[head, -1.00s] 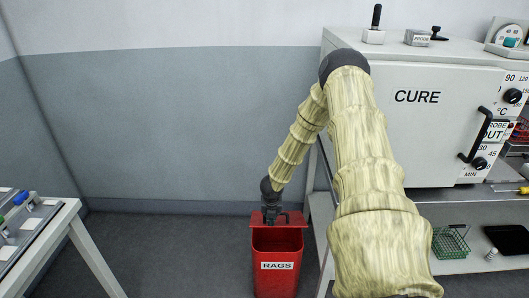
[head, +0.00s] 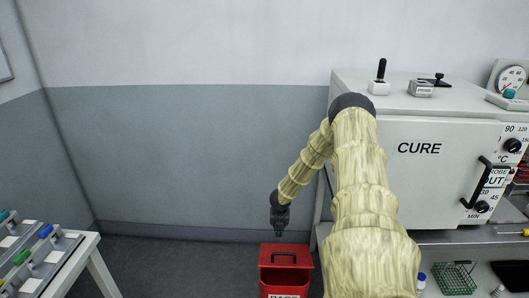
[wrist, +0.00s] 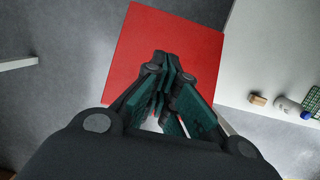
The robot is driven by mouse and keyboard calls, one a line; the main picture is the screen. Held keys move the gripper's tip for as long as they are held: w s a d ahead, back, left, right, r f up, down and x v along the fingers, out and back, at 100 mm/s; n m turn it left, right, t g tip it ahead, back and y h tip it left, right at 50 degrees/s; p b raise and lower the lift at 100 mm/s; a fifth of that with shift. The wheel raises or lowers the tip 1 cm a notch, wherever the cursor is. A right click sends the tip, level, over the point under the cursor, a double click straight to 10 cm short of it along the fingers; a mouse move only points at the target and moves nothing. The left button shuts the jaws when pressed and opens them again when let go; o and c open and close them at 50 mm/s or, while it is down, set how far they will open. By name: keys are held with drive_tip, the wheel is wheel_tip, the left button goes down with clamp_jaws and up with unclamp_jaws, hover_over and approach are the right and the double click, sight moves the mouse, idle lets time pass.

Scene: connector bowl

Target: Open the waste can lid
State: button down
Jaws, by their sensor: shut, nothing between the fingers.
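The red waste can (head: 267,287) stands on the floor, lower middle of the head view, with a partly cut-off white RAGS label on its front. My gripper (head: 279,233) points down above the lid's rear part, apart from the handle. In the wrist view, my gripper's fingers (wrist: 166,68) are together with nothing between them, over the flat red lid (wrist: 190,35). The fingers hide part of the lid there, and I cannot make out the handle.
The white CURE oven (head: 430,180) stands on a bench right of the can, close to my arm. A green wire basket (head: 455,278) sits below it. A table with coloured clips (head: 92,240) stands at left. Floor between table and can is clear.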

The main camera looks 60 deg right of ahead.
drive_tip(key=shift+s+d+f, duration=0.1)
drive_tip(key=shift+s+d, duration=0.1)
drive_tip(key=shift+w, duration=0.1)
drive_tip(key=shift+a+r, duration=0.2)
drive_tip(key=shift+r, duration=0.05)
idle(0.8)
